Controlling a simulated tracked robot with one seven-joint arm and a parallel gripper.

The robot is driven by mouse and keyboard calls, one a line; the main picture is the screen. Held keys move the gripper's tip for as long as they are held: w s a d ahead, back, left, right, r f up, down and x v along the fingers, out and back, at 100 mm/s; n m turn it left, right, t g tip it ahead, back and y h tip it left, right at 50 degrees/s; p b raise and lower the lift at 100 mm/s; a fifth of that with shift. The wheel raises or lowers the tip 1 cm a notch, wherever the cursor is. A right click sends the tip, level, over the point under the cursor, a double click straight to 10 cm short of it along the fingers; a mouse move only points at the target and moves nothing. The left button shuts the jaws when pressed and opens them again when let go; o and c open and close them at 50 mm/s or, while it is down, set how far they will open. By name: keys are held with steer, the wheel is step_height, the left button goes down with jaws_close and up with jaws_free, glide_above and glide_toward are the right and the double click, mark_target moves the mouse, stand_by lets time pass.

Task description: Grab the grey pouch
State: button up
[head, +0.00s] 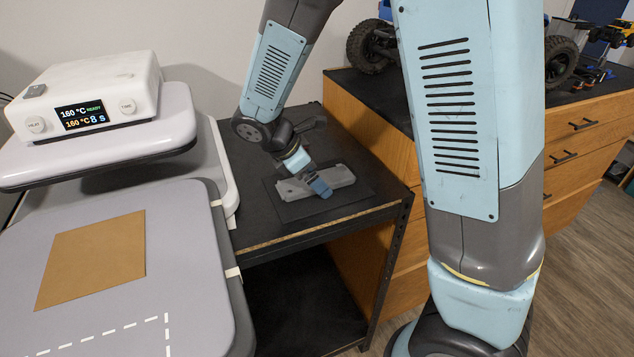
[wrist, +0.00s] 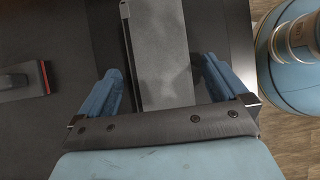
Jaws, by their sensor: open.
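The grey pouch (head: 342,175) is a long, flat, light-grey piece lying on a dark mat (head: 292,212) on the black side table. My gripper (head: 318,187) is over it, and the head view hides part of the pouch behind the jaws. In the wrist view the pouch (wrist: 160,45) runs lengthwise between my two blue fingers. My gripper (wrist: 162,75) is open, with one finger on each side and a visible gap on both sides. The near end of the pouch is hidden by the gripper body. I cannot tell how far the fingertips are above the mat.
A heat press (head: 85,105) with a brown sheet (head: 95,258) on its lower plate stands left. A wooden drawer cabinet (head: 580,135) with a wheeled vehicle (head: 372,45) is right of the table. A dark tool with a red edge (wrist: 22,82) lies left in the wrist view.

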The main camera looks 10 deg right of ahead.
steer(key=c, duration=1.1)
steer(key=shift+r, duration=0.15)
